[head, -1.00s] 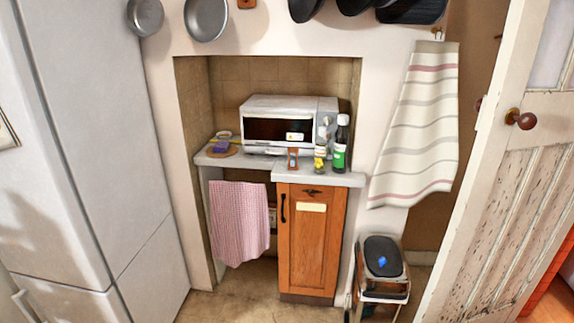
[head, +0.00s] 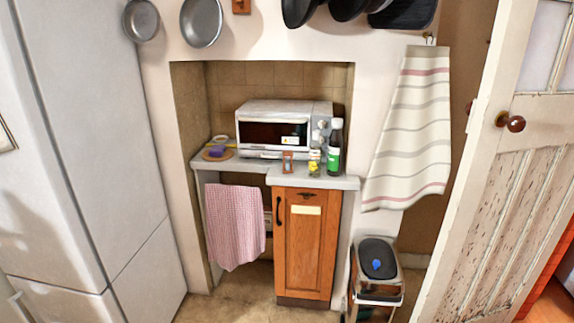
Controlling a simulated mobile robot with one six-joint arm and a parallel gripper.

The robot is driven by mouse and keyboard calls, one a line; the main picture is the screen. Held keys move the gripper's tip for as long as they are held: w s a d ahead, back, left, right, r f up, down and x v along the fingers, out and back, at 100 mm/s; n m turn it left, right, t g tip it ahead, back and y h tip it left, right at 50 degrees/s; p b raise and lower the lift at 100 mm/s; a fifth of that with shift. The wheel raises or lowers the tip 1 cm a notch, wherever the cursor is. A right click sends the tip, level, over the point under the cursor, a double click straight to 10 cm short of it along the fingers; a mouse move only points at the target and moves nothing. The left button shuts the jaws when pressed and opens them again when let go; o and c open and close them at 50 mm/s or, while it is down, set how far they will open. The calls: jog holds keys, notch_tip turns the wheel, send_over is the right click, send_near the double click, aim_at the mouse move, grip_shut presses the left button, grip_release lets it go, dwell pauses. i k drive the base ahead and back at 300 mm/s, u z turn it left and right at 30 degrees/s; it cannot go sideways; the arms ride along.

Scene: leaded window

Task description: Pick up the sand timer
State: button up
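The sand timer (head: 287,162) is a small brown-framed piece standing upright on the grey counter (head: 336,183), near its front edge. It stands in front of the white toaster oven (head: 285,108) and just left of a small bottle with a yellow label (head: 314,163). It is small in the head view, so its sand cannot be made out. My gripper is not in view.
A dark green-labelled bottle (head: 335,148) stands right of the small bottle. A round board with a purple item (head: 216,152) lies at the counter's left. A pink towel (head: 236,226) hangs below. The fridge (head: 85,130) is left, the open door (head: 500,190) right. A bin (head: 377,270) stands on the floor.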

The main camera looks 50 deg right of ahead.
aim_at(288, 170)
jog(key=z, duration=0.05)
jog(key=i, duration=0.9)
jog(key=u, duration=0.05)
